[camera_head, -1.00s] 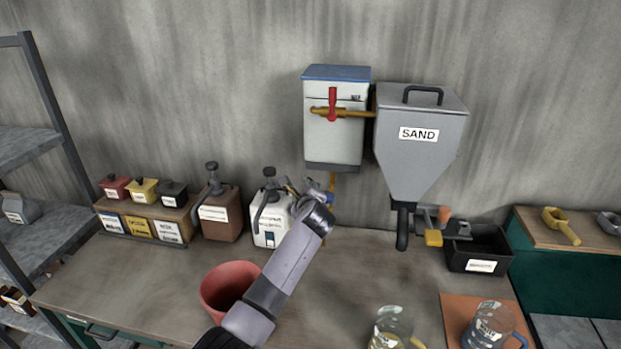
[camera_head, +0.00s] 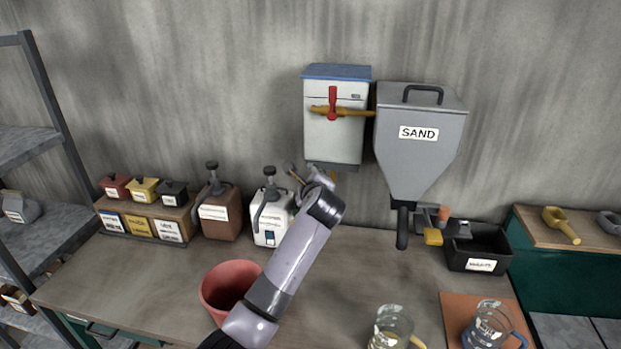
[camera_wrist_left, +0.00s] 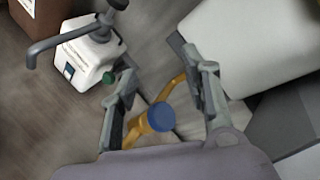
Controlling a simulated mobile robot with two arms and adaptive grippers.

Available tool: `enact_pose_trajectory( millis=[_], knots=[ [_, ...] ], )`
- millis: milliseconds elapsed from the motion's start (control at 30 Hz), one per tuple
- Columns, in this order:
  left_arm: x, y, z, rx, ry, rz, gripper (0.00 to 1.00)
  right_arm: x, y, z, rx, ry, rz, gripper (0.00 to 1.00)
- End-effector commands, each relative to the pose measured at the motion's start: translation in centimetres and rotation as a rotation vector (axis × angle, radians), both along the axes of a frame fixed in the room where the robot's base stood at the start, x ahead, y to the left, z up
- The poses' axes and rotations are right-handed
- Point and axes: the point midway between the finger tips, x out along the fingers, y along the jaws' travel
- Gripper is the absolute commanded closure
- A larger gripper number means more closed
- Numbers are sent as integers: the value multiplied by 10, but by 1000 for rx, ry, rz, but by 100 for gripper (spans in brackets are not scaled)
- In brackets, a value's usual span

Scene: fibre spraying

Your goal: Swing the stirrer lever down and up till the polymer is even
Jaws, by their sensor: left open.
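A white canister (camera_head: 270,218) with a dark pump top stands on the bench. It also shows at the upper left of the left wrist view (camera_wrist_left: 88,60). A small green knob (camera_wrist_left: 109,77) shows at its side, close to my left gripper's finger; I cannot tell whether they touch. I cannot clearly make out a stirrer lever. My left gripper (camera_head: 305,180) is beside the canister's right side. In the wrist view my left gripper (camera_wrist_left: 165,92) is open, with a blue-capped brass fitting (camera_wrist_left: 160,117) seen between its fingers, apparently ungripped. The right gripper is not in view.
A white tank (camera_head: 345,90) with a red handle hangs above my left gripper. The sand hopper (camera_head: 418,150) is to its right. A brown canister (camera_head: 220,215) stands left. A red bucket (camera_head: 225,285) and a glass jug (camera_head: 391,328) are nearer.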

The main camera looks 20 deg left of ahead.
Motion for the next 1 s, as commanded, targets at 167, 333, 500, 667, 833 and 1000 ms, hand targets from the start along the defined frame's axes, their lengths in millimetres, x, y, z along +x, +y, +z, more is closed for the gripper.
enact_pose_trajectory(
  millis=[167,333,500,667,833,1000],
  knots=[
    [-5,-6,11,0,0,-1,57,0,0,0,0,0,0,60],
    [-8,-8,16,0,0,-1,57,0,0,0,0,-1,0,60],
    [-8,-8,17,-1,0,-1,57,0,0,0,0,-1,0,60],
    [-8,-8,17,2,0,-1,57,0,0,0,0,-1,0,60],
    [-8,-8,17,-1,0,-1,57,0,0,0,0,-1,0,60],
    [-9,-8,15,-3,1,0,57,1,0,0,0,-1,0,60]
  ],
)
